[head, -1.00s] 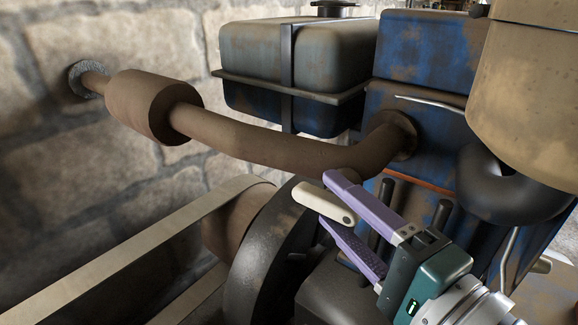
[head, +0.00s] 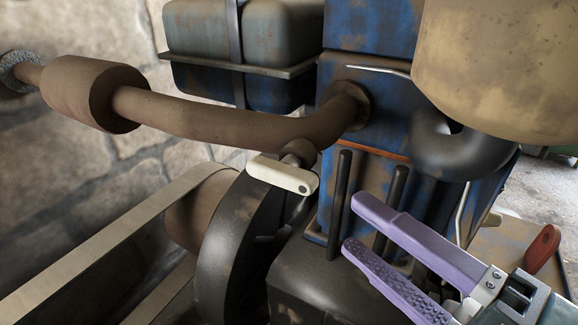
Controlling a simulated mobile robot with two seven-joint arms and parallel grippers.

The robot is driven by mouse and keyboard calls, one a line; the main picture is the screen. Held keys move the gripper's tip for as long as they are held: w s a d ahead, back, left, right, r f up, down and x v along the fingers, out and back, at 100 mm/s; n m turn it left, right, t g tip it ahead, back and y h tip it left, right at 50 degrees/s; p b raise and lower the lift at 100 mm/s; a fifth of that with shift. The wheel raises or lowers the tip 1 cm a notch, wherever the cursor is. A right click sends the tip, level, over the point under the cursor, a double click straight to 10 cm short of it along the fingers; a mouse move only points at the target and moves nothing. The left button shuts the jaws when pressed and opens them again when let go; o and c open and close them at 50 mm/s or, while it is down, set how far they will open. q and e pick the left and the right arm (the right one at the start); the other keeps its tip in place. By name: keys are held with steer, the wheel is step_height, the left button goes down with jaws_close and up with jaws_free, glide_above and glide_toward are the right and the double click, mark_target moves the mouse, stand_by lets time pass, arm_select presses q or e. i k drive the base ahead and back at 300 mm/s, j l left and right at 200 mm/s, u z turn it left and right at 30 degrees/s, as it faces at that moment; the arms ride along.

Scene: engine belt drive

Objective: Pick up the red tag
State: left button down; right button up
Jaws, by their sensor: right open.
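A flat red piece (head: 543,248), which looks like the red tag, shows at the right edge behind my right gripper's body. It has a small dark hole near its top, and its lower part is hidden. My right gripper (head: 356,227) has two purple fingers that are spread apart with nothing between them. Its fingertips point left, in front of the engine's dark upright rods and well away from the red piece. My left gripper is not in view.
A cream lever (head: 283,174) sits on a shaft end by the dark flywheel (head: 230,240). A pale belt (head: 120,235) runs to the lower left. The blue engine block (head: 370,110), brown exhaust pipe (head: 220,125) and tan tank (head: 495,65) crowd the middle and top. Open floor (head: 545,195) shows far right.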

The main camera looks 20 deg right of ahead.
mark_target(547, 242)
steer(key=z, duration=2.1)
